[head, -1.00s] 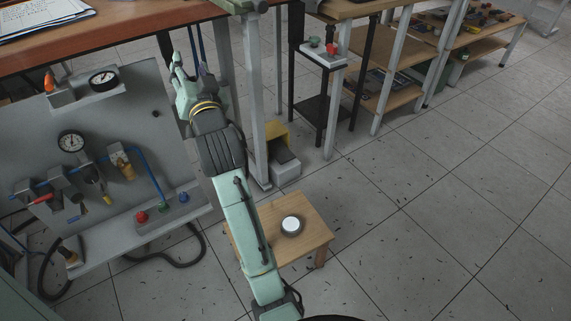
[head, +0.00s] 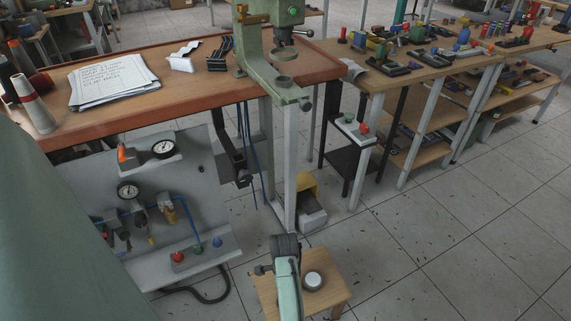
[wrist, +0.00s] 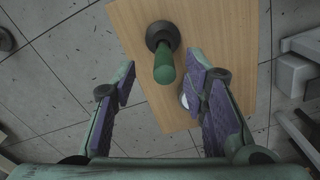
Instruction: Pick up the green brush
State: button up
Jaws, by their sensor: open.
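The green brush (wrist: 165,66) shows in the wrist view as a green handle rising from a dark round base on the wooden stool (wrist: 220,50). Its handle points up toward the wrist camera. My gripper (wrist: 161,80) is open, with its purple-padded fingers to the left and right of the handle's near end. Gaps show between the handle and both fingers in the picture; the depth between them is hard to judge. In the head view, the stool (head: 335,294) is at the bottom centre, and my arm covers part of it. I cannot make out the brush there.
A round white-topped object (head: 312,281) sits on the stool; my right finger partly covers it in the wrist view. A grey pneumatic panel (head: 190,215) stands to the left. A workbench (head: 190,95) with a green drill press (head: 257,55) is behind. Open floor lies to the right.

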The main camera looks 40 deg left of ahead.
jog(key=f, duration=0.6)
jog(key=shift+w+f+p, duration=0.2)
jog(key=shift+p, duration=0.15)
jog(key=shift+a, duration=0.1)
grip_shut()
